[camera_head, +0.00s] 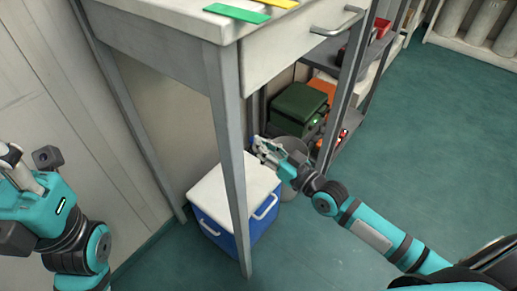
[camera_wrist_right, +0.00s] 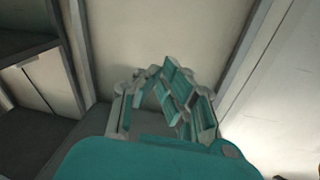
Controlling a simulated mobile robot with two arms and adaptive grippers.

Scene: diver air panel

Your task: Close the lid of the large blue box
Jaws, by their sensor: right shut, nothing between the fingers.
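The large blue box (camera_head: 226,233) stands on the floor under the table, with a white lid (camera_head: 215,190) and white handles. The lid looks flat on the box top, with no gap visible; a table leg hides part of it. My right gripper (camera_head: 262,147) is shut and empty, beyond the lid's far right corner and seemingly above it. It also shows in the right wrist view (camera_wrist_right: 165,92), where the box cannot be made out. My left gripper (camera_head: 25,165) is at the left edge, far from the box; its fingers are unclear.
The table (camera_head: 170,35) with a drawer handle stands over the box, its front leg (camera_head: 231,165) close to the box. A grey bucket (camera_head: 291,150), a green case (camera_head: 298,108) and shelves are behind my right gripper. Green floor (camera_head: 410,150) is free on the right.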

